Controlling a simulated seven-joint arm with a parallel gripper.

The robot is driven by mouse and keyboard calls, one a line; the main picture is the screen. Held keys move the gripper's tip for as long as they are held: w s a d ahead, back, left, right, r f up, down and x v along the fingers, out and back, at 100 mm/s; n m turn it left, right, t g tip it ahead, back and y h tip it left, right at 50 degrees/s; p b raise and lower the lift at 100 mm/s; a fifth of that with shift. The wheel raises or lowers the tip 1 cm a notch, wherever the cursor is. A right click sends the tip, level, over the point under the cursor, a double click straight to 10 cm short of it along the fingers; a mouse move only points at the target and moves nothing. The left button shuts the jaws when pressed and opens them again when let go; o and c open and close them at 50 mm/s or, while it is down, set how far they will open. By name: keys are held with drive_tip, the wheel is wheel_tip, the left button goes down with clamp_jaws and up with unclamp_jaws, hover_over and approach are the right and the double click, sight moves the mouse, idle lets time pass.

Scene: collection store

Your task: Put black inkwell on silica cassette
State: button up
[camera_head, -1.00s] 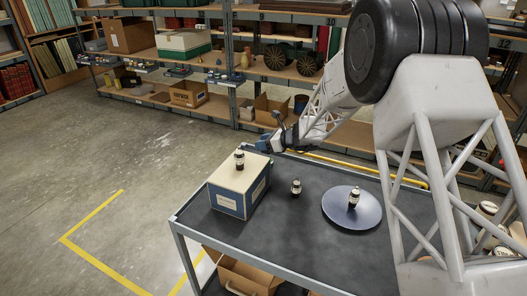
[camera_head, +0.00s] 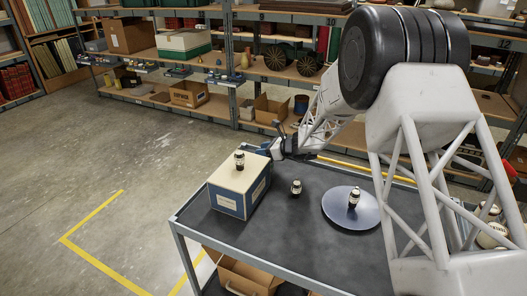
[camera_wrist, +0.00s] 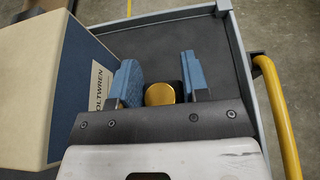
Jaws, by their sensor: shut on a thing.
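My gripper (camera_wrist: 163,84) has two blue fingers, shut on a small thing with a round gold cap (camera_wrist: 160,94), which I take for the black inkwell. Its body is mostly hidden under the cap and between the fingers. In the head view my gripper (camera_head: 265,148) is at the cart's far left corner, just behind the blue box with a cream top (camera_head: 238,185); the held thing cannot be made out there. In the wrist view that box (camera_wrist: 30,70) is left of the fingers. I cannot tell for sure which thing is the silica cassette.
Small dark jars with pale labels stand on the box (camera_head: 239,160), on the cart top (camera_head: 296,188) and on a round blue-grey plate (camera_head: 335,214). The dark cart top (camera_head: 265,225) is clear at the front. A yellow handle (camera_wrist: 278,110) runs along the cart's far edge.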

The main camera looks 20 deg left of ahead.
drive_tip(key=shift+f, duration=0.1)
drive_tip(key=o, duration=1.1)
drive_tip(key=shift+d+r, duration=0.25)
drive_tip(key=shift+d, duration=0.1)
drive_tip(key=v, duration=1.1)
drive_tip(key=shift+d, duration=0.1)
drive_tip(key=shift+d+r, duration=0.1)
